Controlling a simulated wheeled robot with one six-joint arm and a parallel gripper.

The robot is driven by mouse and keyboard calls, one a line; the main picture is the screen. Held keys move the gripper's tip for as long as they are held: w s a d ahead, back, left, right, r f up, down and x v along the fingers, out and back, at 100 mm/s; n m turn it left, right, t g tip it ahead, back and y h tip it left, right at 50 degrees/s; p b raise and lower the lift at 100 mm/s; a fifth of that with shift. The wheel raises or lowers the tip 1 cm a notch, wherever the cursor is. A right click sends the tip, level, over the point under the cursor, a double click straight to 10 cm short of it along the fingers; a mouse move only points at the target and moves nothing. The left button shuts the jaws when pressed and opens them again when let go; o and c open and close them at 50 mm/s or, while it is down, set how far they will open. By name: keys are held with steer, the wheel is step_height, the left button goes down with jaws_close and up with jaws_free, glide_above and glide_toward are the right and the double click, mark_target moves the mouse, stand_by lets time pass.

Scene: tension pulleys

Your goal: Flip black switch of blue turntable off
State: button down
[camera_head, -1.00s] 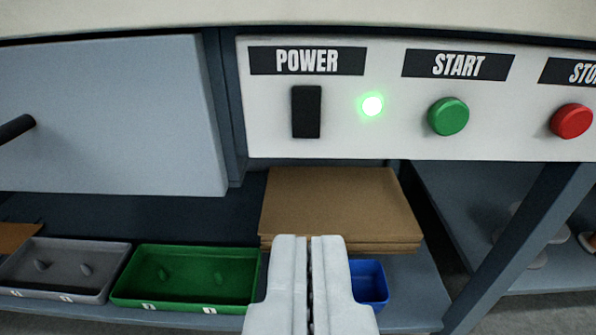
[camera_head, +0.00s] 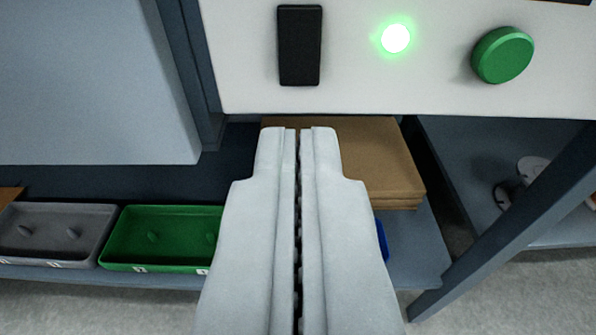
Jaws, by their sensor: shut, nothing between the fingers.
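The black switch (camera_head: 300,45) is a tall dark rocker on the white control panel (camera_head: 245,85), at the top centre of the view. A round green light (camera_head: 396,38) glows just to the right of the switch. My gripper (camera_head: 298,130) is shut and empty, its two pale fingers pointing up the picture. The fingertips appear just below the panel's lower edge and below the switch, apart from it. No blue turntable shows in this view. The POWER label over the switch is out of the picture now.
A green button (camera_head: 502,55) sits on the panel to the right. Below are a stack of brown boards (camera_head: 385,165), a green tray (camera_head: 160,238), a grey tray (camera_head: 55,232) and a partly hidden blue bin (camera_head: 381,240). A slanted frame post (camera_head: 510,220) stands at right.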

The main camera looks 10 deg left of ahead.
mark_target(299, 73)
steer(key=w, duration=0.5)
steer(key=w+a+f, duration=0.1)
steer(key=w, duration=0.1)
steer(key=shift+w, duration=0.3)
steer(key=shift+w+f, duration=0.1)
steer(key=shift+w, duration=0.05)
